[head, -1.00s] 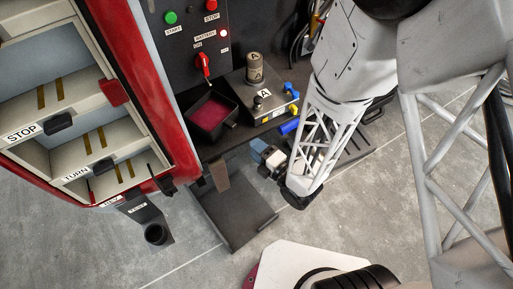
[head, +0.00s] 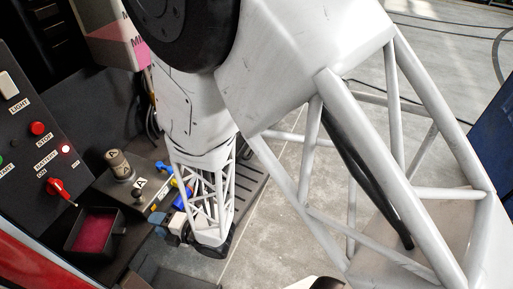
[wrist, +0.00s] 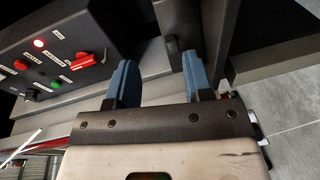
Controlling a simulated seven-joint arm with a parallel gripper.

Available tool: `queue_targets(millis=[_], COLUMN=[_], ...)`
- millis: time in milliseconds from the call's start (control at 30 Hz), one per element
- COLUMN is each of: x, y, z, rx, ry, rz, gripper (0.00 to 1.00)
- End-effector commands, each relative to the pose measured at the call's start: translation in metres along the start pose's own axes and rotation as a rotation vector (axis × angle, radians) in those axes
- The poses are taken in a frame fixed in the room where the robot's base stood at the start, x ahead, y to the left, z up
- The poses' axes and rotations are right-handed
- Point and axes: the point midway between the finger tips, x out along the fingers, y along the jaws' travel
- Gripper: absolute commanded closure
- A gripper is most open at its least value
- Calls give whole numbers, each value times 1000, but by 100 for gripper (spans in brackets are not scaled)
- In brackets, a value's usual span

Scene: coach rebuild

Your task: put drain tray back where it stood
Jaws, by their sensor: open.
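No object is clearly marked as the drain tray, and I cannot tell which one it is. A dark slotted tray-like piece (head: 247,178) lies low behind my forearm in the head view, partly hidden by it. A small open black box with a dark red inside (head: 95,232) sits on the bench at the lower left. In the wrist view my gripper (wrist: 158,78) is open, its two blue fingers apart with nothing held between them. Dark panels lie beyond the fingers.
A control panel (head: 38,140) with a red switch stands at the left; it also shows in the wrist view (wrist: 60,60). A cylinder (head: 120,165) marked A stands on the bench beside blue and yellow fittings. Grey floor (head: 290,200) lies open to the right.

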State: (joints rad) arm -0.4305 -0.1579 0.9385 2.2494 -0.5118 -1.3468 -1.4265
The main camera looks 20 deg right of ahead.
Motion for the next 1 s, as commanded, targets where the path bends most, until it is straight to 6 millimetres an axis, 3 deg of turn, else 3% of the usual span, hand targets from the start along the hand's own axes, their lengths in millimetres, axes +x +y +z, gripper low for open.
queue_targets(millis=[233, 467, 700, 1000], x=[-4, -31, -79, -156], y=[46, 90, 136, 187], z=[58, 106, 139, 151], rx=[175, 391, 653, 1017], ry=[-198, -417, -661, -966], rz=[-145, -247, -307, -325], gripper=[53, 53, 53, 53])
